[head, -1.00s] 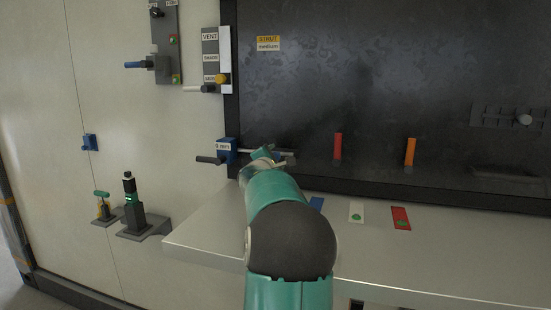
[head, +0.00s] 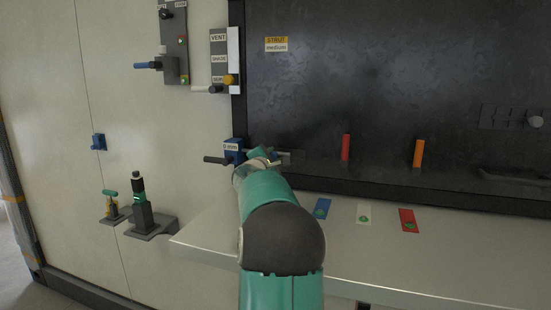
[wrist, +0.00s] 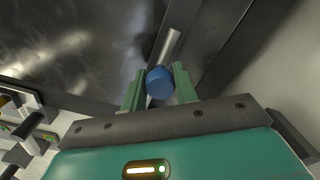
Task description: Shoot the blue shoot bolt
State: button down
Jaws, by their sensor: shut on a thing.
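The blue shoot bolt's housing (head: 236,148) sits on the frame's left post, with a small white label whose text I cannot read for sure. A dark rod end (head: 216,160) sticks out to its left, and a metal rod shows to its right. My gripper (head: 262,156) is just right of the housing, partly hidden by my arm. In the wrist view, my gripper's green fingers (wrist: 159,86) stand on either side of a round blue knob (wrist: 160,82) and are shut on it. A metal rod (wrist: 172,46) runs on behind the knob.
A metal shelf (head: 270,245) lies below, with blue, white and red strips. Red (head: 346,147) and orange (head: 418,153) upright bars stand at the dark panel. A vent panel (head: 219,62) and a blue-handled lever (head: 148,65) are up left. A green-black device (head: 140,205) stands lower left.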

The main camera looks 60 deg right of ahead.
jog(key=shift+w+a, duration=0.15)
jog(key=shift+w, duration=0.15)
jog(key=c, duration=1.1)
grip_release()
jog(key=shift+w, duration=0.15)
jog(key=shift+s, duration=0.25)
jog(key=shift+w+a, duration=0.1)
jog(key=a, duration=0.4)
jog(key=s+a, duration=0.1)
jog(key=a, duration=0.4)
jog(key=s+a, duration=0.1)
jog(key=a, duration=0.3)
jog(key=shift+s+a, duration=0.15)
jog(key=shift+s, duration=0.05)
